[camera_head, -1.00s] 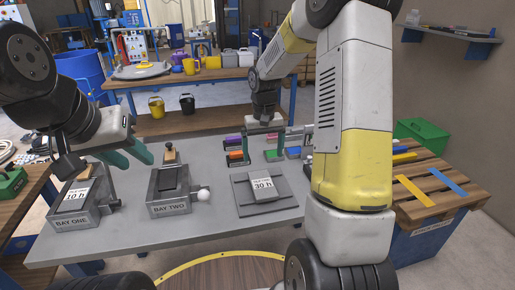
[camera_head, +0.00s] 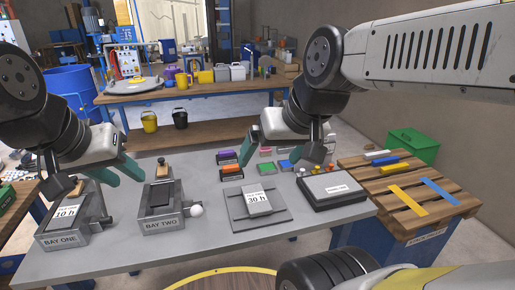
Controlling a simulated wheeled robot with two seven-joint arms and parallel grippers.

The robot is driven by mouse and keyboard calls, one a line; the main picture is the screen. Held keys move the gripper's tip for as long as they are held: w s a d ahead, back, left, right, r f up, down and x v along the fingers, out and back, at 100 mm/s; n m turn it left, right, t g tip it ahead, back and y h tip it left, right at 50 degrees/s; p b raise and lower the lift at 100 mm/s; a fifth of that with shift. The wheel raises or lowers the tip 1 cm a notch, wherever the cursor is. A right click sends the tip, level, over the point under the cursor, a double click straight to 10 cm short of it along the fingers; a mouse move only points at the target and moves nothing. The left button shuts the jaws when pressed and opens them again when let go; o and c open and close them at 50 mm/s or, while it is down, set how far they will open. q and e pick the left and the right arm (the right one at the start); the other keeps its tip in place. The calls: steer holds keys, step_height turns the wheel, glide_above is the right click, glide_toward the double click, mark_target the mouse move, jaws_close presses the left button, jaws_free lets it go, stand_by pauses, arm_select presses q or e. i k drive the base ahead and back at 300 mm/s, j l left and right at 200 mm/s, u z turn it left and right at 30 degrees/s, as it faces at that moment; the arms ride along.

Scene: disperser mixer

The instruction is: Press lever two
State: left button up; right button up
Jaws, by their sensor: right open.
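The BAY TWO unit (camera_head: 163,222) is a grey metal box on the table with a dark slot. A lever with a white ball knob (camera_head: 197,210) sticks out at its right side, and a wooden block (camera_head: 162,168) stands at its back. My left gripper (camera_head: 128,179) has two teal fingers spread apart with nothing between them. It hangs above and behind the gap between BAY ONE (camera_head: 60,238) and BAY TWO. My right gripper (camera_head: 270,158) is open and empty, up and to the right of the white knob, above the table's back. Neither gripper touches the lever.
A grey plate with a "30 h" block (camera_head: 258,200) lies right of BAY TWO. A dark-edged panel with coloured buttons (camera_head: 330,188) is further right. Small coloured blocks (camera_head: 231,169) lie at the table's back. A wooden pallet (camera_head: 405,190) stands right. Bare tabletop lies in front of BAY TWO.

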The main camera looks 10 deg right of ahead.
mark_target(196, 211)
steer(key=k+l+u, duration=0.65)
steer(key=k+l, duration=0.1)
steer(key=k, duration=0.1)
